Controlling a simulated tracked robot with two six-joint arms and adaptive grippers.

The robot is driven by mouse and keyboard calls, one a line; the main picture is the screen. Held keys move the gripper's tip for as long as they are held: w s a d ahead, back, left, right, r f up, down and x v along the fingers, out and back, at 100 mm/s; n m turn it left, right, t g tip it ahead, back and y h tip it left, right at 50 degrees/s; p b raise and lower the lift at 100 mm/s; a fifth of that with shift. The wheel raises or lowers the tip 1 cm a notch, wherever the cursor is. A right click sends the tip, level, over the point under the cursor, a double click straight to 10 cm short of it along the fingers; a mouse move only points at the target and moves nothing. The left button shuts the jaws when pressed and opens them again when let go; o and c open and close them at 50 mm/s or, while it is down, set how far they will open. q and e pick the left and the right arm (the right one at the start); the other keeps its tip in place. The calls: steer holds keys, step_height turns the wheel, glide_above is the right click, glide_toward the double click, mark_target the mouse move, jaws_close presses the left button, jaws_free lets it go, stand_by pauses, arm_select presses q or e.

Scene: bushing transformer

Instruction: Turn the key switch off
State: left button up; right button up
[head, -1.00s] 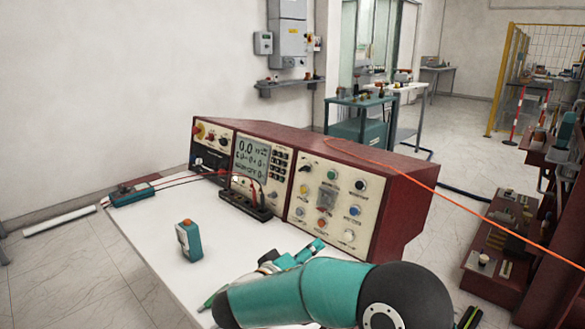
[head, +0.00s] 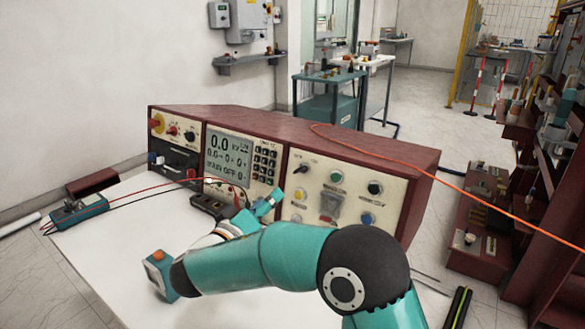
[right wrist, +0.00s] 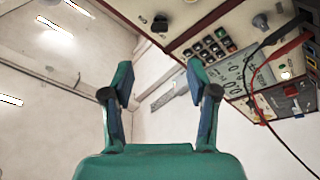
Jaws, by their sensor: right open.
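The dark red control console (head: 235,119) stands on the white table. A black rotary switch (head: 302,168) sits at the upper left of its right panel; it also shows in the right wrist view (right wrist: 160,23). A small dark switch (head: 190,136) sits beside a red button on the left panel. I cannot tell for certain which is the key switch, nor its position. My right gripper (head: 264,207) is in front of the console, below the display and keypad. Its fingers (right wrist: 158,88) are open and empty in the right wrist view. My left gripper is not in view.
A teal handheld box (head: 159,272) stands on the table (head: 110,240) beside my right arm. A teal meter (head: 79,210) with red and black leads lies at the table's left. A dark terminal block (head: 213,206) is near the gripper. An orange cable (head: 405,165) crosses the console's right side.

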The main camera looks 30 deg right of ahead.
mark_target(299, 171)
steer(key=p+x, duration=0.2)
steer(key=x, duration=1.4)
steer(key=shift+p, duration=0.4)
jaws_close()
steer(key=shift+a, duration=0.1)
